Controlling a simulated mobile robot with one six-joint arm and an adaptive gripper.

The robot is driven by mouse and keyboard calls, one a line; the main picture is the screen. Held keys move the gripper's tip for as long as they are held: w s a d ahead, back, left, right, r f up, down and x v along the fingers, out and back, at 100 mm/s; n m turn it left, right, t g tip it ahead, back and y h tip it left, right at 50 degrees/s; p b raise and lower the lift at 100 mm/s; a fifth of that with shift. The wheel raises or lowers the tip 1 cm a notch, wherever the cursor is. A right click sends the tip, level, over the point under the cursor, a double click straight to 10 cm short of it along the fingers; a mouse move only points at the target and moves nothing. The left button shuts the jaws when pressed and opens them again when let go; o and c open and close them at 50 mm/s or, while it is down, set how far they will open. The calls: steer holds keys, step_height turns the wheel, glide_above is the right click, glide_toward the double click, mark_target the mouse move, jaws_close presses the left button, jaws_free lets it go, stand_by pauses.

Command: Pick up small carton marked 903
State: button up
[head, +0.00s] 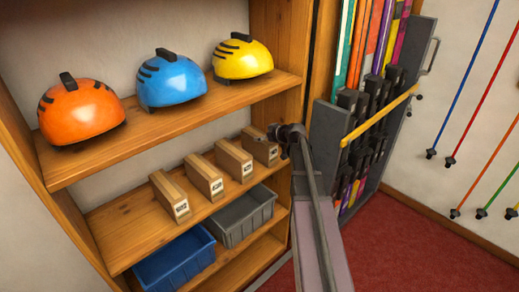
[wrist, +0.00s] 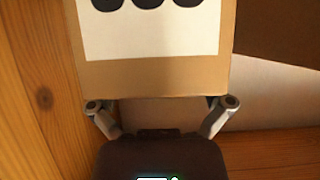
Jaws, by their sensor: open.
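Several narrow brown cartons stand in a row on the middle shelf (head: 137,225) in the head view, each with a white label on its front end. My gripper (head: 278,134) is at the right-most carton (head: 262,151), by its right front. In the wrist view, a carton (wrist: 150,80) with a white label fills the upper middle. Only the rounded bottoms of three dark digits show, so I cannot read the number. My gripper (wrist: 161,104) is open, its fingers spread near the carton's lower left and right corners. The fingertips' contact with it is unclear.
Orange (head: 80,112), blue (head: 171,80) and yellow (head: 243,60) helmets sit on the shelf above. A blue bin (head: 174,262) and a grey bin (head: 243,217) are below. The wooden shelf side and a ski rack (head: 327,130) stand to the right.

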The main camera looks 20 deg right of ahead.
steer(key=shift+b+x, duration=0.5)
steer(key=shift+x, duration=0.95)
steer(key=shift+d, duration=0.1)
steer(key=c, duration=1.1)
